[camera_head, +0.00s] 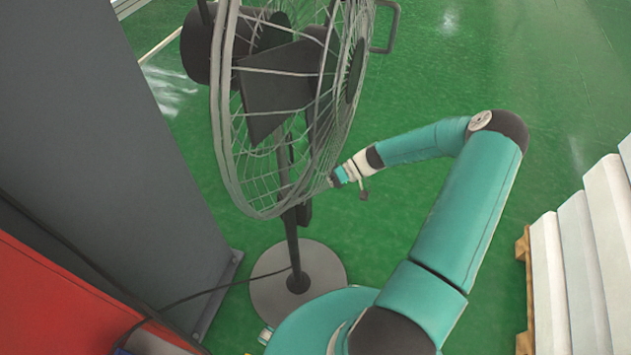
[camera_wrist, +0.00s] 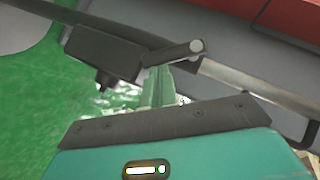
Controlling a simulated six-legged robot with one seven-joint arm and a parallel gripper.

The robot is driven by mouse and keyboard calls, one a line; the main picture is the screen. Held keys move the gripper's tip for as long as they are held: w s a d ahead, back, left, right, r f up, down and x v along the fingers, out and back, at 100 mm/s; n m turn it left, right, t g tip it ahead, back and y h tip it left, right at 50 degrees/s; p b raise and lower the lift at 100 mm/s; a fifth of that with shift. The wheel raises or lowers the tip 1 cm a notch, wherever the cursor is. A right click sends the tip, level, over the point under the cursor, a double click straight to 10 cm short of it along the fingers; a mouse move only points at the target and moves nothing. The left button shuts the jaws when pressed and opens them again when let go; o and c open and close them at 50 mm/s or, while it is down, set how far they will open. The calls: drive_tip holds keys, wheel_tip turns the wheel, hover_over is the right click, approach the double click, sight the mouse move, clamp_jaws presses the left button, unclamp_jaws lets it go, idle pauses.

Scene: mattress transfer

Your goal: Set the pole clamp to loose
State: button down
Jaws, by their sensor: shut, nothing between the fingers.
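A pedestal fan (camera_head: 282,100) stands on a round grey base (camera_head: 268,297). Its dark pole (camera_head: 291,240) rises behind the wire guard. In the wrist view the pole (camera_wrist: 250,83) runs slantwise across the picture. The pole clamp (camera_wrist: 103,54) is a dark block on it, with a lever (camera_wrist: 172,54) reaching right to a light round end. In the head view the clamp is largely hidden by the guard. My gripper (camera_head: 337,180) is beside the pole near the guard's lower right edge. In the wrist view its shut fingers (camera_wrist: 158,86) are at the lever; contact is unclear.
A grey panel (camera_head: 110,150) and a red surface (camera_head: 60,305) stand at the left. A dark cable (camera_head: 190,296) runs to the fan. Stacked white slabs (camera_head: 590,240) on a wooden pallet stand at the right. Green floor (camera_head: 540,75) is open behind my arm.

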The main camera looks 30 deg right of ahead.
drive_tip(key=shift+s+a+f+m+g+y, duration=0.2)
drive_tip(key=shift+f+m+g+y, duration=0.25)
drive_tip(key=shift+m+y, duration=0.45)
drive_tip(key=shift+s+a+f+m+g+y, duration=0.15)
drive_tip(key=shift+a+f+m+g+y, duration=0.1)
drive_tip(key=shift+f+m+y, duration=0.5)
drive_tip(key=shift+r+y, duration=0.15)
drive_tip(key=shift+y, duration=0.2)
